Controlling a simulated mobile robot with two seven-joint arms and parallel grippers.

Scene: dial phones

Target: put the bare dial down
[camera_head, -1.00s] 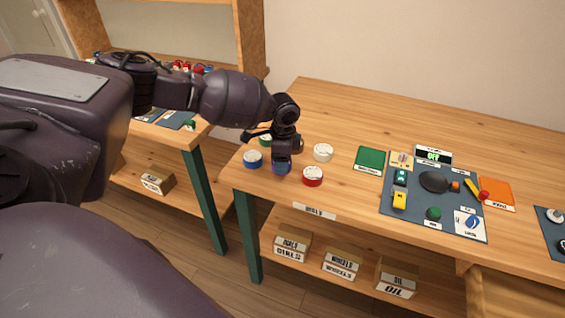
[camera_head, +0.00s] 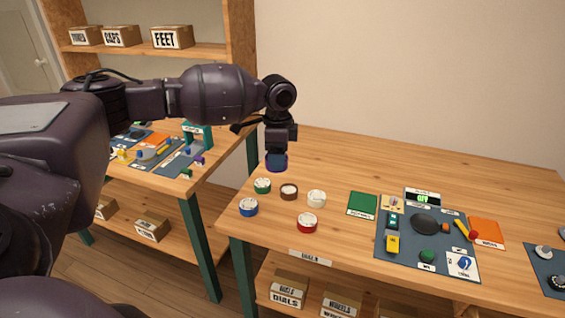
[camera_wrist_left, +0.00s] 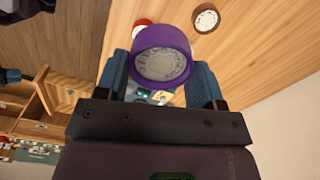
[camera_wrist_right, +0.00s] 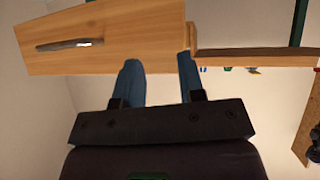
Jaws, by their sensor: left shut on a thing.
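My left gripper (camera_head: 277,152) is shut on a purple dial (camera_head: 276,164) and holds it above the table. In the left wrist view the purple dial (camera_wrist_left: 161,55), with a pale numbered face, sits between the two blue fingers. Below and around it on the table stand a green dial (camera_head: 262,185), a brown dial (camera_head: 289,191), a white dial (camera_head: 316,198), a blue dial (camera_head: 248,207) and a red dial (camera_head: 307,222). My right gripper (camera_wrist_right: 160,72) shows only in the right wrist view, its fingers apart with nothing between them.
A blue mat (camera_head: 405,260) with phone parts lies to the right, with a green square (camera_head: 363,205) and an orange square (camera_head: 486,233) beside it. Wood behind the dials is clear. A second table with another mat (camera_head: 178,163) stands at the left.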

